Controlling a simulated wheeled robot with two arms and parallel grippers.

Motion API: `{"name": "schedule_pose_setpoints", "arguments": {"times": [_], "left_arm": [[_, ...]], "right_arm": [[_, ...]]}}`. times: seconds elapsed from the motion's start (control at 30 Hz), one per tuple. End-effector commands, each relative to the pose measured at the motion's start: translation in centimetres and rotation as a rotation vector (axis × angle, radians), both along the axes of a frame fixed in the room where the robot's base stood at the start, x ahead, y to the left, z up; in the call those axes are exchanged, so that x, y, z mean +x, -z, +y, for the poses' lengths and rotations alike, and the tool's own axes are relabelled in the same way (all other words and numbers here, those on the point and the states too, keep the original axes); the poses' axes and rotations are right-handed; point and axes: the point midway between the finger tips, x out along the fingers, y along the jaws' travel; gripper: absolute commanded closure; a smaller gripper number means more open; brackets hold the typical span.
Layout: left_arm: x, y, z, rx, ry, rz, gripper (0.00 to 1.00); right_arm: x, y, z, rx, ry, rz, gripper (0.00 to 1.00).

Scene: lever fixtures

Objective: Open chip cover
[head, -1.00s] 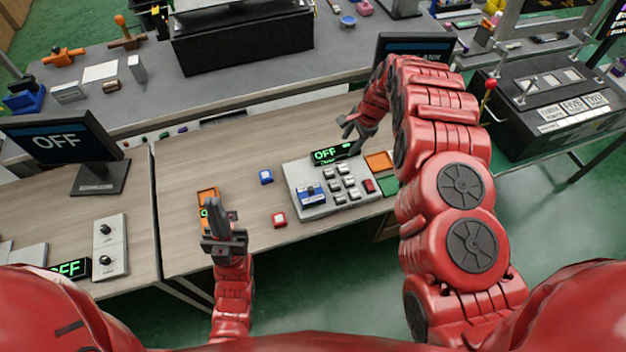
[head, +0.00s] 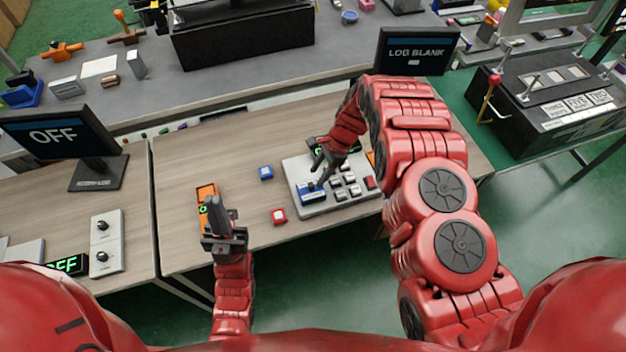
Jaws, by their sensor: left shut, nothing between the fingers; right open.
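A light grey panel (head: 345,207) lies on the wooden table, with several small grey keys (head: 347,185) on it. A blue part (head: 310,193) at the panel's left side looks like the chip cover; it appears closed, but it is small. My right gripper (head: 318,170) is open just above and behind the blue part, and I cannot tell whether it touches it. My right forearm hides most of the panel's display. My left gripper (head: 214,210) is shut and empty, to the left of the panel, beside an orange part (head: 206,194).
A blue button block (head: 266,172) and a red button block (head: 279,216) stand left of the panel. A monitor reading OFF (head: 62,135) is at left, one reading LOG BLANK (head: 415,52) behind my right arm. Table between the blocks is clear.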

Motion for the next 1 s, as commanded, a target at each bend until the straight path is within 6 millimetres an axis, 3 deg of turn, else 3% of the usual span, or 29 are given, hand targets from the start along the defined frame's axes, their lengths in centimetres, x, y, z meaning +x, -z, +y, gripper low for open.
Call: {"name": "schedule_pose_setpoints", "arguments": {"times": [0.2,0.4,0.8,1.0], "left_arm": [[0.0,-1.2,0.0,0.000,0.000,0.000,1.00],[0.0,-1.6,0.0,0.000,0.000,0.000,1.00],[0.0,-1.7,0.0,0.000,0.000,0.000,1.00],[0.0,-1.7,0.0,0.000,0.000,0.000,1.00]], "right_arm": [[-0.4,2.6,1.0,-0.001,0.000,0.000,0.47],[-0.5,3.9,1.5,0.000,0.001,0.000,0.47],[-0.6,4.4,1.7,0.001,0.000,-0.001,0.47],[-0.5,4.4,1.7,0.001,0.000,-0.001,0.83]]}}
